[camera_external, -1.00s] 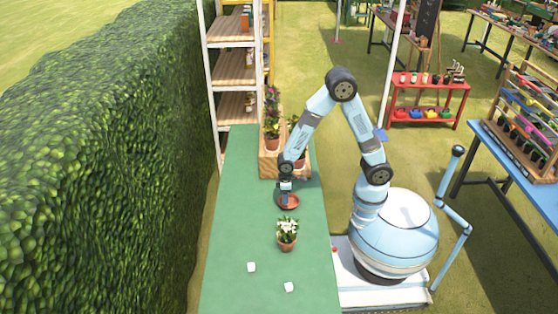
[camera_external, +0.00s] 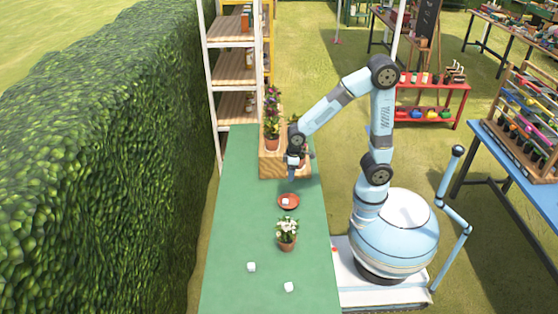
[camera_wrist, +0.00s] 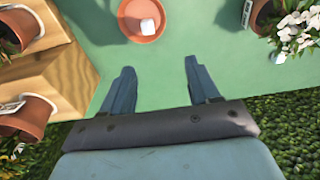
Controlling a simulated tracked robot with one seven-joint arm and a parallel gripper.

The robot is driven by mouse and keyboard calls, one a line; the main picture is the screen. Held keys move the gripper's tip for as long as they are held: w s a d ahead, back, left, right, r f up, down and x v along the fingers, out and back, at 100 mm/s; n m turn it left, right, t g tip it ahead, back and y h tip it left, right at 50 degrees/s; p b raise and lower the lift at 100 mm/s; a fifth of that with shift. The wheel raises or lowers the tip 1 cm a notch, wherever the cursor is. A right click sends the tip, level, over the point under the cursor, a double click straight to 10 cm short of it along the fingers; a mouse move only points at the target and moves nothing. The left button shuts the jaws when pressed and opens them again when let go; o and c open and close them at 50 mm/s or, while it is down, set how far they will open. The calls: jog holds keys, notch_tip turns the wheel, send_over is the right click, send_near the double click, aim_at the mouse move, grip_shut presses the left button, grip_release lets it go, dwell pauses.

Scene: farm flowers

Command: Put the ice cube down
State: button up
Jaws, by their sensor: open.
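A white ice cube (camera_external: 285,201) rests in the small terracotta saucer (camera_external: 294,206) on the green table. In the wrist view the ice cube (camera_wrist: 148,25) lies right of the middle of the saucer (camera_wrist: 128,21). My gripper (camera_external: 291,178) is above and behind the saucer, near the wooden step. In the wrist view my gripper (camera_wrist: 158,72) has its two fingers apart with only green tabletop between them.
A potted white flower (camera_external: 287,233) stands just in front of the saucer. A wooden step (camera_external: 283,171) with potted plants stands behind, close to my gripper. The green table (camera_external: 235,220) is clear on its left side. A hedge (camera_external: 100,160) runs along the left.

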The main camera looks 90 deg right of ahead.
jog(key=s+d+r+t, duration=0.1)
jog(key=s+r+t, duration=0.3)
jog(key=s+r, duration=1.3)
jog(key=shift+s+d+r, duration=0.15)
jog(key=shift+s+r, duration=0.25)
jog(key=shift+s, duration=0.35)
